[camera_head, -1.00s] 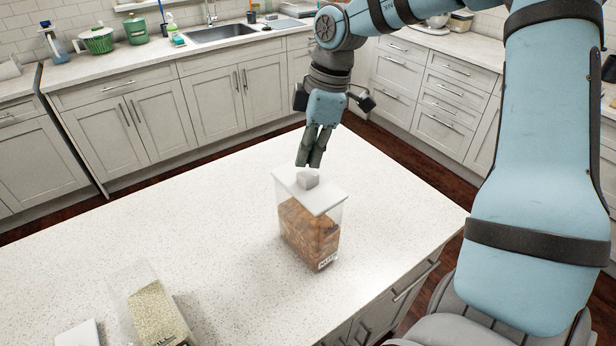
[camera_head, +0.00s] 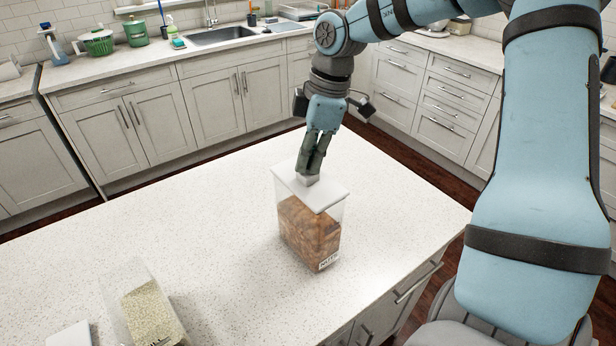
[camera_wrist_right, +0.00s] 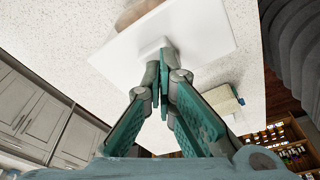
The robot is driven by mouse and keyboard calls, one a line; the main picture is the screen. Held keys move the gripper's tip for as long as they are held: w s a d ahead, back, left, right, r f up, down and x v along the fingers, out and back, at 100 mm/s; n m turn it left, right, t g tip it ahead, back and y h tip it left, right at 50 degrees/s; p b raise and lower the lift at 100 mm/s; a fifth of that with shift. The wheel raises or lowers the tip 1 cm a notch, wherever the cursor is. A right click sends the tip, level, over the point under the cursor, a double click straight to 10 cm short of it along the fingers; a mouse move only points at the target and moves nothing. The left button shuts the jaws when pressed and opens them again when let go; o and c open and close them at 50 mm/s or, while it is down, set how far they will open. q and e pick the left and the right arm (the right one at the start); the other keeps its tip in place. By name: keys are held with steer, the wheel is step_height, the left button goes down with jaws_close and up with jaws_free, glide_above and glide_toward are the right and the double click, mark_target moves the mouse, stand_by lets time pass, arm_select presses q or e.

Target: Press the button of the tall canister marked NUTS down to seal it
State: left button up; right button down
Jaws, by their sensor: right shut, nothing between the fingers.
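The tall clear canister (camera_head: 308,228) marked NUTS stands upright on the island counter, filled with brown nuts. Its white lid (camera_head: 325,196) has a raised white button (camera_head: 309,180) in the middle. My right gripper (camera_head: 306,174) points down with its fingers shut and empty, its tips at the top of the button. In the right wrist view the fingertips (camera_wrist_right: 163,68) lie over the button (camera_wrist_right: 153,46) on the lid (camera_wrist_right: 195,30), partly covering it; whether they touch cannot be told for sure. My left gripper is not in view.
A second clear container (camera_head: 150,312) with pale grain stands at the front left of the counter (camera_head: 110,235), with a white lid-like piece (camera_head: 70,336) beside it. The counter around the canister is clear. A sink (camera_head: 220,35) and cabinets are behind.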

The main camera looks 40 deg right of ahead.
steer(key=shift+f+b, duration=0.85)
steer(key=shift+f, duration=0.1)
step_height(320, 180, up, 8)
steer(key=p, duration=0.5)
steer(key=shift+f, duration=0.1)
steer(key=shift+f, duration=0.1)
